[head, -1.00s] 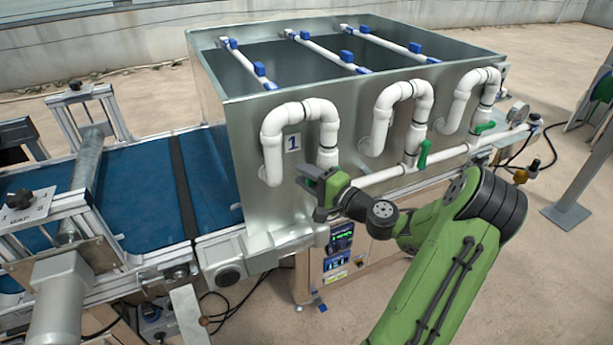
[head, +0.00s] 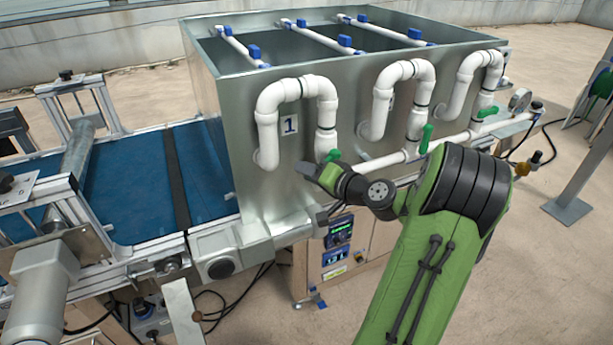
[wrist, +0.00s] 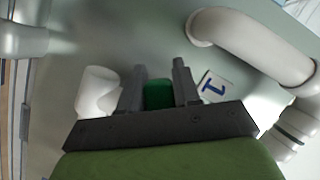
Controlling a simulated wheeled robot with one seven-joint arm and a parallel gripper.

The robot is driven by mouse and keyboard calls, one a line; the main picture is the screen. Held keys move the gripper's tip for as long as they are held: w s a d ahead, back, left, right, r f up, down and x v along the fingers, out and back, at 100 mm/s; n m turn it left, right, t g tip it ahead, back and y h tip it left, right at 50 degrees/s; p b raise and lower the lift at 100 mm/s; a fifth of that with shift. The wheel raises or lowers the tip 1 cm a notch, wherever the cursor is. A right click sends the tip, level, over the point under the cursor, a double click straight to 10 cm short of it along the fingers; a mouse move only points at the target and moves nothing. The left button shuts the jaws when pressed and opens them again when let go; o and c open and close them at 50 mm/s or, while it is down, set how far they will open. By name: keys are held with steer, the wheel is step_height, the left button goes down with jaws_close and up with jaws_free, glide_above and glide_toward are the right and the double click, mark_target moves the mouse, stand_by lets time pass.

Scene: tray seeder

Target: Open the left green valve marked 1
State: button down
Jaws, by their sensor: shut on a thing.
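The left green valve handle (head: 332,156) sits below the first white pipe loop, just right of the label marked 1 (head: 289,125). In the wrist view the green handle (wrist: 158,95) lies between the two dark fingers of my gripper (wrist: 160,85). The fingers are shut on it. The label 1 (wrist: 213,87) shows beside the fingers there. In the head view my gripper (head: 312,170) is at the valve, and its fingers and most of the handle's lower part are hard to make out.
Two more green valve handles (head: 426,138) and (head: 488,111) hang on the pipes to the right. The metal tank (head: 235,110) stands close behind my gripper. The white pipe loop (head: 266,120) is near it. A blue belt (head: 120,190) runs to the left.

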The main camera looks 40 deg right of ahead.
steer(key=shift+s+d+f+n+g+h+b, duration=0.1)
steer(key=shift+d+f+n+g+h+b, duration=0.3)
steer(key=shift+n+b, duration=0.25)
steer(key=c, duration=0.9)
jaws_free()
steer(key=p+v, duration=0.2)
steer(key=v, duration=1.4)
steer(key=shift+f, duration=0.2)
